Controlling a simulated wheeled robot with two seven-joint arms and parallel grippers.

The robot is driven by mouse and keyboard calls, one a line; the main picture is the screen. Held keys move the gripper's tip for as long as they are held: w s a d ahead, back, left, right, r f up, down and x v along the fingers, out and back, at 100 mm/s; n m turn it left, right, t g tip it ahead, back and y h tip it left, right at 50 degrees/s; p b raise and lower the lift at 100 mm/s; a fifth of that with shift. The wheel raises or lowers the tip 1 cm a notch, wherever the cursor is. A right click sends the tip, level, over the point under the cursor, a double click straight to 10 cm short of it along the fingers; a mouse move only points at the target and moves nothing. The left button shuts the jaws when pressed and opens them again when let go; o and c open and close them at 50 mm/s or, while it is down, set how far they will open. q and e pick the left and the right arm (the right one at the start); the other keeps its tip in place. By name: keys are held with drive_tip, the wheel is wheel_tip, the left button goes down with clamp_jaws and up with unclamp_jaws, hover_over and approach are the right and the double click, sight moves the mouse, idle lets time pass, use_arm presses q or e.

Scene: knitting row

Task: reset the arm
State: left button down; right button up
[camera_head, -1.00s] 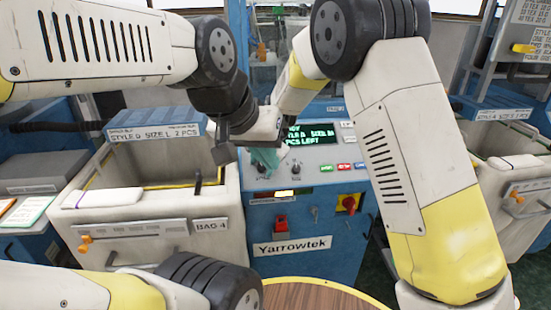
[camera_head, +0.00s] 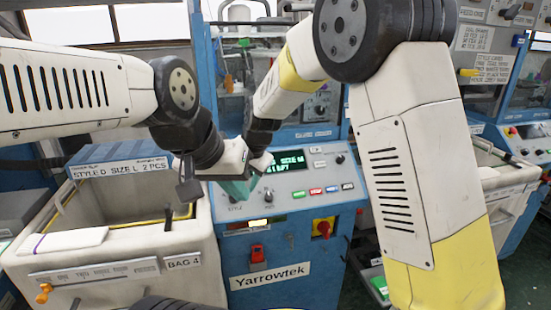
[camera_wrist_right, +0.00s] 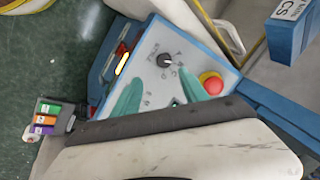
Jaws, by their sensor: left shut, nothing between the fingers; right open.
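My right gripper is largely hidden behind the left one in the head view. In the right wrist view its two teal fingers (camera_wrist_right: 160,75) are apart and empty. They point at a panel with a black knob (camera_wrist_right: 166,60) and a red button (camera_wrist_right: 211,83). I cannot tell whether they touch the panel.
A pale bin labelled BAG 4 (camera_head: 110,248) stands left of the machine, under a blue label block (camera_head: 118,166). A red switch on yellow (camera_head: 323,228) is on the machine's front. Another machine (camera_head: 515,135) stands at the right. My two arms cross close together before the panel.

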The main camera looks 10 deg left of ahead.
drive_tip(key=s+d+r+n, duration=0.1)
drive_tip(key=s+d+r, duration=0.1)
drive_tip(key=d+r, duration=0.35)
drive_tip(key=s+d+r, duration=0.2)
drive_tip(key=s+d, duration=0.1)
drive_tip(key=d, duration=0.5)
drive_tip(key=s+d+r+n, duration=0.1)
drive_tip(key=s+d+r, duration=0.15)
drive_tip(key=d, duration=0.45)
drive_tip(key=s+d+r+n+t+h, duration=0.1)
drive_tip(key=s+d+n+t, duration=0.1)
drive_tip(key=s+d, duration=1.2)
drive_tip(key=shift+s+r+h, duration=0.25)
drive_tip(key=shift+s+h, duration=0.05)
drive_tip(key=shift+s, duration=0.45)
